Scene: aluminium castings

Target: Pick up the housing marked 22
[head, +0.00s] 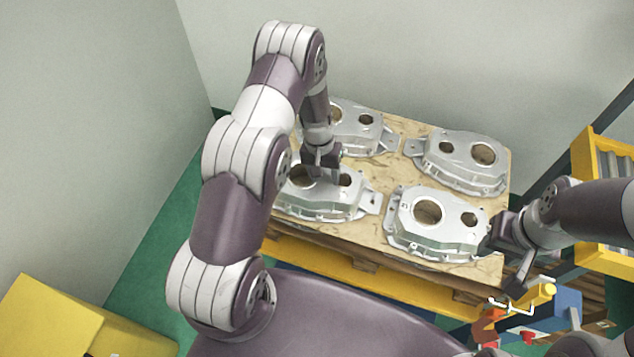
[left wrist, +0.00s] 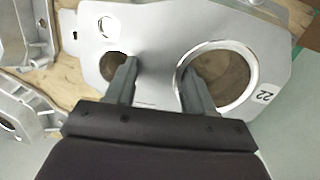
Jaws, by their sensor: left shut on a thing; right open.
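The housing marked 22 (left wrist: 150,40) is a silver casting with a large and a small round hole. Its 22 label shows at the right in the left wrist view. In the head view this housing (head: 325,207) is at the front left of the pallet. My left gripper (head: 322,172) is over it, with one finger at each hole, shut on the web between them; the fingers also show in the left wrist view (left wrist: 158,76). I cannot tell whether the housing is clear of the board. My right gripper (head: 506,262) is open, close beside the front right housing's right end.
Other housings stand at the front right (head: 438,237), back right (head: 462,172) and back left (head: 358,140) on the wooden-topped pallet (head: 392,170). Walls stand close behind and left. A yellow rack (head: 590,165) is at the right. An orange clamp (head: 487,328) is below my right gripper.

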